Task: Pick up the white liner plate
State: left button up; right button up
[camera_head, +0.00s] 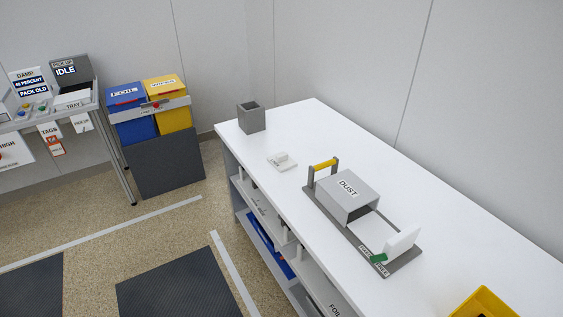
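A small flat white plate (283,164) with a raised white block on top lies on the white table (330,130), left of a grey fixture. A white panel (403,243) stands tilted at the near end of that fixture, next to a green piece (379,258). No label shows which of these is the liner plate. Neither of my grippers is in view.
The grey fixture (392,264) carries a box (348,193) marked DUST and a yellow-barred handle (325,165). A grey open container (251,117) stands at the table's far-left corner. A yellow bin (484,303) is at the near right. The table's right side is clear.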

aim_at(282, 161)
jog(key=z, duration=0.45)
jog(key=i+j+z, duration=0.15)
jog(key=j+z, duration=0.2)
jog(key=i+j+z, duration=0.1)
jog(key=j+z, duration=0.25)
jog(key=i+j+z, duration=0.1)
jog(key=z, duration=0.2)
jog(key=j, duration=0.1)
